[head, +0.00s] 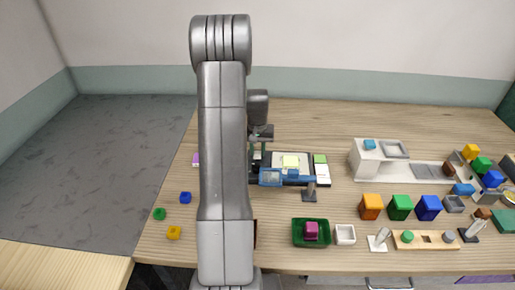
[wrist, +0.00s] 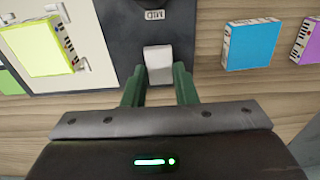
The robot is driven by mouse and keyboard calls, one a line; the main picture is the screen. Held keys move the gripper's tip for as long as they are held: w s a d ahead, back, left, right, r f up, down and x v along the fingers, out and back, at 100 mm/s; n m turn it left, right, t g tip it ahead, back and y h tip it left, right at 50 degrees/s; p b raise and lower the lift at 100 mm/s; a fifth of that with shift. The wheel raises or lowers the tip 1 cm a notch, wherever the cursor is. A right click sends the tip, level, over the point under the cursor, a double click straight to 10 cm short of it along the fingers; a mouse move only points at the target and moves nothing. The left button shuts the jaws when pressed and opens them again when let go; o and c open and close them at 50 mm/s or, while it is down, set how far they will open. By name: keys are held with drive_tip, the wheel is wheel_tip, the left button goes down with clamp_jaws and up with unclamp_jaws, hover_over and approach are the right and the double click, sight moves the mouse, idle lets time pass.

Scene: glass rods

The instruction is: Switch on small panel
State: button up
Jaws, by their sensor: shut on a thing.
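A dark panel (wrist: 115,22) with a "MID" label fills the top middle of the wrist view. A pale grey, lever-like piece (wrist: 158,60) sticks out from it below the label. My gripper (wrist: 160,82) has its green fingers shut on this piece, one on each side. In the head view my gripper (head: 257,152) is at the panel's left end, partly behind my arm. A white plate (head: 312,171) beside the dark part carries a yellow-green square block (wrist: 43,47). I cannot tell whether the panel is on.
In the wrist view a blue block (wrist: 252,46) and a purple block (wrist: 308,42) lie right of the panel. A green tray (head: 310,233) and coloured bins (head: 400,207) stand nearer the front and right.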

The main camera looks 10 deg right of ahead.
sight(257, 155)
drive_tip(key=o, duration=1)
drive_tip(key=r, duration=0.4)
drive_tip(key=r+b, duration=0.1)
drive_tip(key=r, duration=0.8)
drive_tip(key=shift+s+a+r+b, duration=0.1)
drive_tip(key=shift+s+r+b, duration=0.25)
drive_tip(key=shift+s+r, duration=0.05)
